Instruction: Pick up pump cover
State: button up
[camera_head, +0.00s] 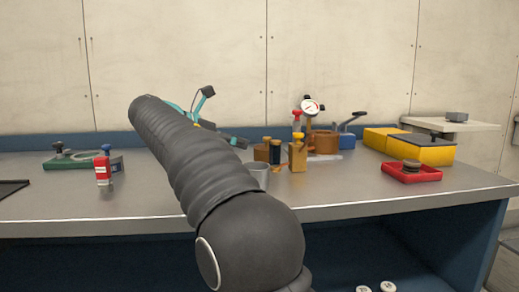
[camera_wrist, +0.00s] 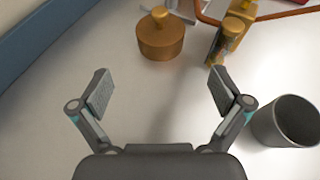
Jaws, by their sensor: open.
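A round orange-brown lid-like piece with a small knob on top (camera_wrist: 160,38) stands upright on the bench in the wrist view. It looks most like the pump cover, though I cannot be sure. My gripper (camera_wrist: 160,77) is open and empty, its two fingers spread wide. The piece lies beyond the fingertips, near the middle of the gap and apart from both fingers. In the head view my arm hides most of my gripper, and I cannot surely match the piece among the brown parts there.
A grey cup (camera_wrist: 287,122) stands close to my right finger. A brass fitting (camera_wrist: 232,34) and a copper pipe (camera_wrist: 275,13) are beside the round piece. A red tray (camera_head: 411,173) and yellow boxes (camera_head: 425,149) are at the right.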

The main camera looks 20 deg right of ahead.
aim_at(257, 149)
jog(key=b+x, duration=0.1)
jog(key=x, duration=0.6)
jog(key=shift+w+d+f, duration=0.15)
jog(key=shift+d+f, duration=0.05)
jog(key=shift+b+x, duration=1)
jog(key=shift+x, duration=1.9)
jog(key=shift+d+r, duration=0.1)
jog(key=c, duration=1.2)
